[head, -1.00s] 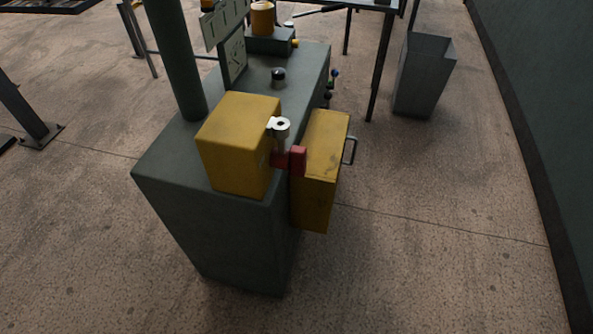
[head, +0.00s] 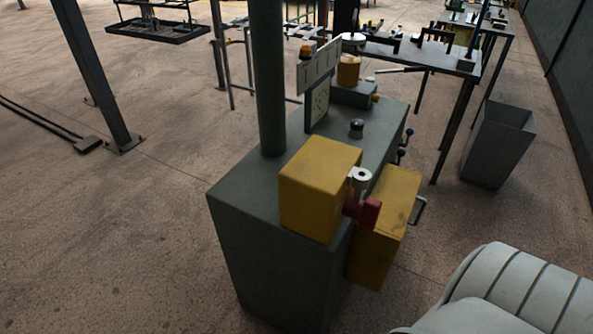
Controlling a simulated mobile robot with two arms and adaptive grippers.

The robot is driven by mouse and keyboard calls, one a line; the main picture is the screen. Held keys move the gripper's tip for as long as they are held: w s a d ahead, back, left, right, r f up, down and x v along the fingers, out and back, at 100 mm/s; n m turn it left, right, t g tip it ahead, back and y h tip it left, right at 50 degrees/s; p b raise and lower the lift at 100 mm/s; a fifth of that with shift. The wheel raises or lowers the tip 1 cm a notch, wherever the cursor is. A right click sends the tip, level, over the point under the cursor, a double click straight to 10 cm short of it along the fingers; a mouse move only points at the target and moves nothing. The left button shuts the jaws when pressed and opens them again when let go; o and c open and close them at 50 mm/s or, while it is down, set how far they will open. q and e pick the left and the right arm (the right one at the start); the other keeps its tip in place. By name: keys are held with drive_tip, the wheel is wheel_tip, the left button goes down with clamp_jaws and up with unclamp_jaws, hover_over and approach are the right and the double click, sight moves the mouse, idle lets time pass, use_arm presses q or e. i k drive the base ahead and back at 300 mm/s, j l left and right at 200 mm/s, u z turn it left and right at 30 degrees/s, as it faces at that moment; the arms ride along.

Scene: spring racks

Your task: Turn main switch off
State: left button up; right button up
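A dark green machine cabinet (head: 245,195) stands in the middle of the head view. A yellow box (head: 318,190) sits on its near corner. A red handle (head: 364,213), which looks like the main switch, sticks out to the right of this box, below a white round fitting (head: 361,175). A second yellow box (head: 392,215) with a metal pull handle is mounted on the cabinet's right side and hides part of it. Neither of my grippers shows.
A grey open bin (head: 497,145) stands right of the cabinet, beside a dark worktable (head: 466,66). A steel post (head: 90,80) stands at the left. A green column (head: 267,80) rises from the cabinet. The floor left of the cabinet is clear.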

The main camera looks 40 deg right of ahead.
sight(368, 210)
drive_tip(key=l+u, duration=0.45)
drive_tip(key=k+l+u, duration=0.1)
drive_tip(key=l+u, duration=0.25)
drive_tip(key=u, duration=0.15)
drive_tip(key=k+l+u, duration=0.2)
drive_tip(key=l+u, duration=0.25)
